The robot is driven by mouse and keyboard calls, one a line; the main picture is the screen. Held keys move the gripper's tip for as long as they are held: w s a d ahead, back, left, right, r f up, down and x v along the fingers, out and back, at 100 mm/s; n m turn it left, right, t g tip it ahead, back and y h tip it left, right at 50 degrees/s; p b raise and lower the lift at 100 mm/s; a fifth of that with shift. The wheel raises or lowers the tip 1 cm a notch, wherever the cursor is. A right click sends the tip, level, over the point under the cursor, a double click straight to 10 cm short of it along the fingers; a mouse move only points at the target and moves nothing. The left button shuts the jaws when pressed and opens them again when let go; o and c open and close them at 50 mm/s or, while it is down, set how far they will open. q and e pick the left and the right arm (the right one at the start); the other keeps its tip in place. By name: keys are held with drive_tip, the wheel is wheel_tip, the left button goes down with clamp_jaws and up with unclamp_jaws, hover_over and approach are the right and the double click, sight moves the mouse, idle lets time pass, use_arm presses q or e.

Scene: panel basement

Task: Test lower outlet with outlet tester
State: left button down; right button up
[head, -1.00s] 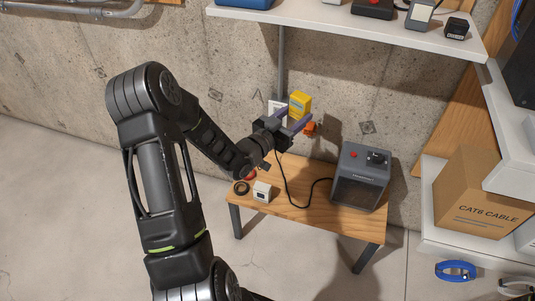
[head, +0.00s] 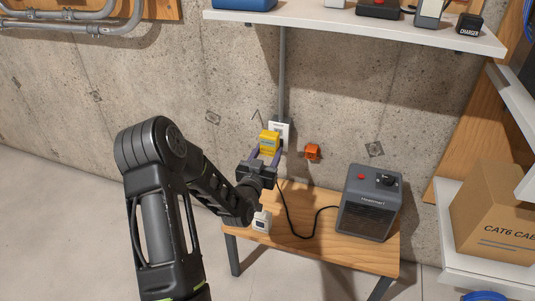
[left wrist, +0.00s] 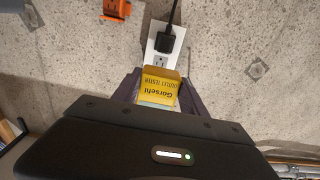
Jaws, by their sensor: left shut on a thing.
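My left gripper (head: 266,158) is shut on the yellow outlet tester (head: 269,141), held just in front of the white wall outlet (head: 284,127). The tester overlaps the outlet's lower left in the head view. The left wrist view is upside down to the room. There the tester (left wrist: 158,86) lies close to the outlet plate (left wrist: 166,52), at its bare upper socket (left wrist: 161,63). A black plug (left wrist: 165,44) with a cord fills the lower socket. I cannot tell whether the tester touches the plate; its prongs are hidden. My right gripper is out of view.
An orange box (head: 312,151) is on the wall right of the outlet. A grey heater (head: 369,203) with a black cord and a white device (head: 261,221) stand on the wooden table (head: 310,245). A white shelf (head: 350,25) is above; a cardboard box (head: 500,214) is at right.

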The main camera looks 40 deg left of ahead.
use_arm(q)
drive_tip(key=x, duration=0.6)
drive_tip(key=shift+w, duration=0.15)
drive_tip(key=shift+a, duration=0.1)
drive_tip(key=shift+w+a+b, duration=0.15)
drive_tip(key=shift+w+b, duration=0.35)
drive_tip(key=shift+b, duration=0.3)
idle(1.4)
drive_tip(key=shift+w+b, duration=0.1)
drive_tip(key=shift+b, duration=0.65)
idle(1.5)
drive_tip(key=c, duration=0.6)
unclamp_jaws()
drive_tip(key=shift+o, duration=0.2)
